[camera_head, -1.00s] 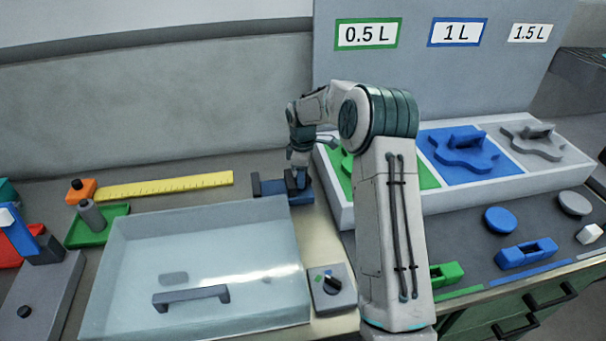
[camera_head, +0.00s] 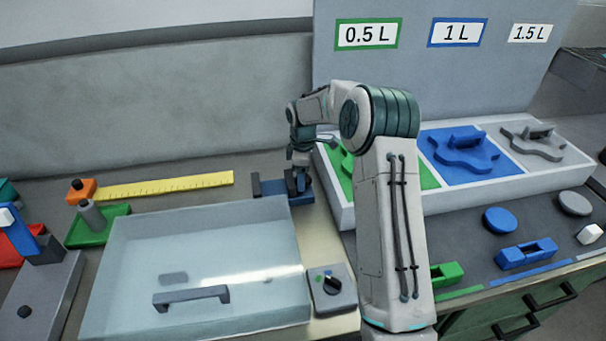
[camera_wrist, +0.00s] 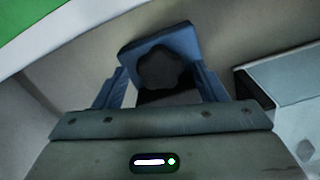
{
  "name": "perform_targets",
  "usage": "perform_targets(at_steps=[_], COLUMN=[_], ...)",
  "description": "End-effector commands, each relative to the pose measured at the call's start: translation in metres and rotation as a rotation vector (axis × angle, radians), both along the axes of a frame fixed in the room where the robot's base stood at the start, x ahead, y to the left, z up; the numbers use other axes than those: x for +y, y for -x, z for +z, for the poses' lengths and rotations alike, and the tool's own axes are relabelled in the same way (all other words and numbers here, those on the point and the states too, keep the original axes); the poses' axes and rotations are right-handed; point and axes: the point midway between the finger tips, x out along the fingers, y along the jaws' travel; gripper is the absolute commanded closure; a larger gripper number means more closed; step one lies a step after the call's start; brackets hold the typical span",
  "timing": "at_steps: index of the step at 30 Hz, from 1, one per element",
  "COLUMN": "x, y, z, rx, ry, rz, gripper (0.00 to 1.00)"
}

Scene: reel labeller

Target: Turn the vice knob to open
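The blue vice (camera_head: 270,187) sits on the bench behind the clear-lidded box, and its blue body also shows in the wrist view (camera_wrist: 184,42). The dark, lobed vice knob (camera_wrist: 164,68) lies in front of the blue body in the wrist view. My gripper (camera_head: 298,181) is low at the right end of the vice. In the wrist view its two fingers stand apart to the left and right of the knob (camera_wrist: 162,82), with a visible gap at the left. The head view hides the knob behind my gripper.
The clear-lidded box (camera_head: 200,240) stands in front of the vice, with a dial box (camera_head: 332,290) at its right. A yellow ruler (camera_head: 165,186) lies to the left. The white tray (camera_head: 345,213) with coloured sections is close on the right.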

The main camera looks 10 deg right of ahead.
Motion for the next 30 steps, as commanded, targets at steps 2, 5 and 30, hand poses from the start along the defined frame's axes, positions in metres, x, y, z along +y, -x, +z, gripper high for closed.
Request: perform_targets(at_steps=[2, 5, 30], x=[0.0, 0.0, 0.0], y=[0.0, -0.001, 0.0], z=[0.001, 0.01, 0.138], rx=[0.0, -0.003, 0.0], ry=[0.0, 0.0, 0.0], rz=[-0.001, -0.001, 0.001], gripper=[0.35, 0.35, 0.35])
